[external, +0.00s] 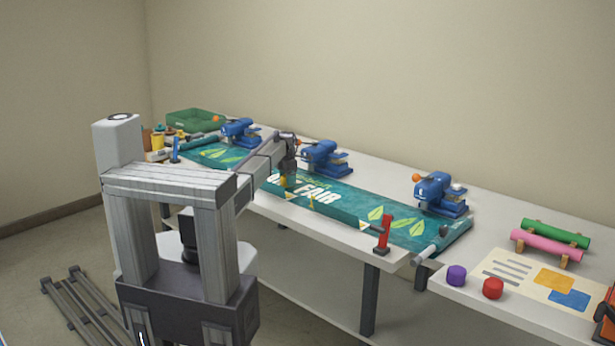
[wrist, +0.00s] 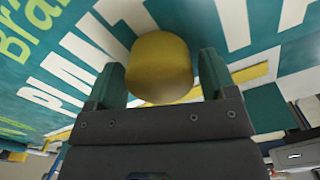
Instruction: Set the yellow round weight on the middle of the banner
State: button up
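The yellow round weight (wrist: 160,65) is between the two fingers of my gripper (wrist: 162,78) in the wrist view. The fingers lie close along both sides of it; whether they press on it I cannot tell. In the external view the weight (external: 283,181) shows small below my gripper (external: 287,172), low over the banner (external: 345,200). Whether it touches the banner is not clear. The banner is teal with white lettering and green leaves, and lies along the long white table. My arm hides part of it.
Blue clamp-like machines (external: 440,193) stand along the banner's back edge. A red upright tool (external: 384,234) stands at its front right. Purple (external: 456,275) and red (external: 493,288) weights stand on the right table.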

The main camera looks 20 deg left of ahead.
jog(key=shift+o, duration=0.8)
notch_tip(320, 180, up, 13)
jog(key=p, duration=1.3)
jog(key=s+m, duration=2.6)
jog(key=s, duration=0.9)
jog(key=shift+f+b, duration=0.3)
jog(key=shift+f, duration=0.05)
